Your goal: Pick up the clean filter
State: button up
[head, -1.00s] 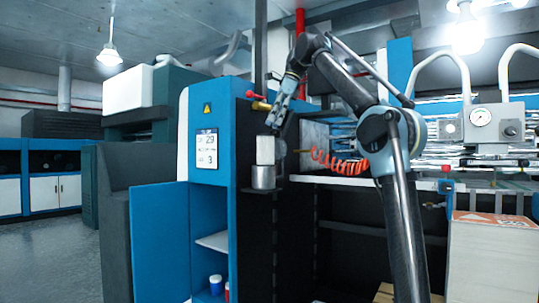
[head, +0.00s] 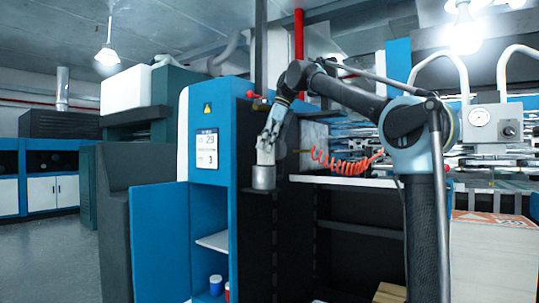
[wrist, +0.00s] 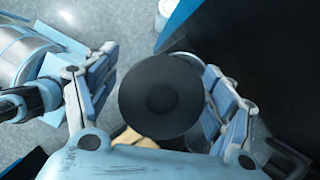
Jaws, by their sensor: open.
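The filter (head: 265,157) is a pale upright cylinder standing at a grey metal cup (head: 264,178) on the side of the blue machine. In the wrist view a round dark cap (wrist: 160,95), seemingly the filter's top, lies between my fingers. My gripper (head: 267,143) points down over the filter and is open around its upper part. In the wrist view my gripper (wrist: 158,100) has its right finger close beside the cap, with a gap at the left finger; whether the right one touches is unclear. The filter's sides are hidden below the cap.
The blue machine panel (head: 207,110) with a small display stands left of the filter. An open blue door (head: 158,243) and a cabinet with small jars (head: 215,285) are below. A coiled orange hose (head: 345,163) hangs to the right, above a white shelf edge (head: 345,181).

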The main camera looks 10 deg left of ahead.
jog(key=shift+x, duration=0.8)
jog(key=c, duration=1.2)
jog(key=shift+d+r, duration=0.1)
jog(key=shift+c, duration=0.2)
jog(key=shift+d+r, duration=0.15)
jog(key=shift+r, duration=0.4)
notch_tip(320, 180, up, 6)
jog(key=shift+f, duration=0.2)
jog(key=shift+s+d+r, duration=0.1)
jog(key=shift+s+d, duration=0.05)
jog(key=shift+d, duration=0.1)
jog(key=s+d, duration=0.3)
jog(key=d, duration=0.5)
jog(key=s+d, duration=0.4)
jog(key=d, duration=0.5)
jog(key=shift+s+d, duration=0.2)
jog(key=shift+d, duration=0.1)
